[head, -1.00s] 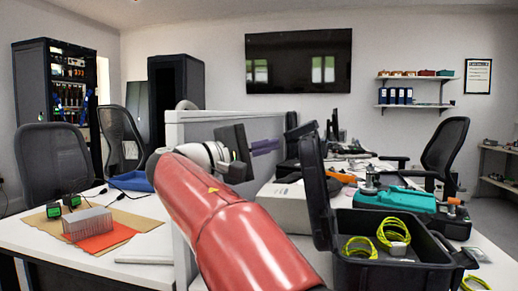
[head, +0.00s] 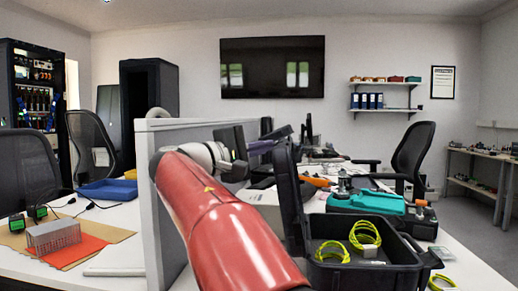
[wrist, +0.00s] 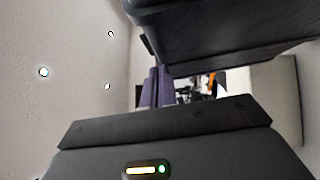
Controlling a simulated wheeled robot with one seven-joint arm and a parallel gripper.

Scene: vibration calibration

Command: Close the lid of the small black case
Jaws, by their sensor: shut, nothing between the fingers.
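The small black case (head: 350,277) stands open on the right-hand desk, with coiled yellow-green cables (head: 365,237) inside. Its lid (head: 290,205) stands nearly upright on the left side of the case. My gripper (head: 287,132) is shut and empty, with its purple-grey fingers at the height of the lid's top edge and beside it in the picture. I cannot tell whether they touch. In the wrist view the shut fingers (wrist: 156,87) point away from the camera, and a dark panel, apparently the lid (wrist: 215,35), fills the upper right close to them.
A grey partition (head: 150,210) stands left of my arm, between the desks. A teal tool (head: 367,203) lies behind the case. Black office chairs stand on both sides.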

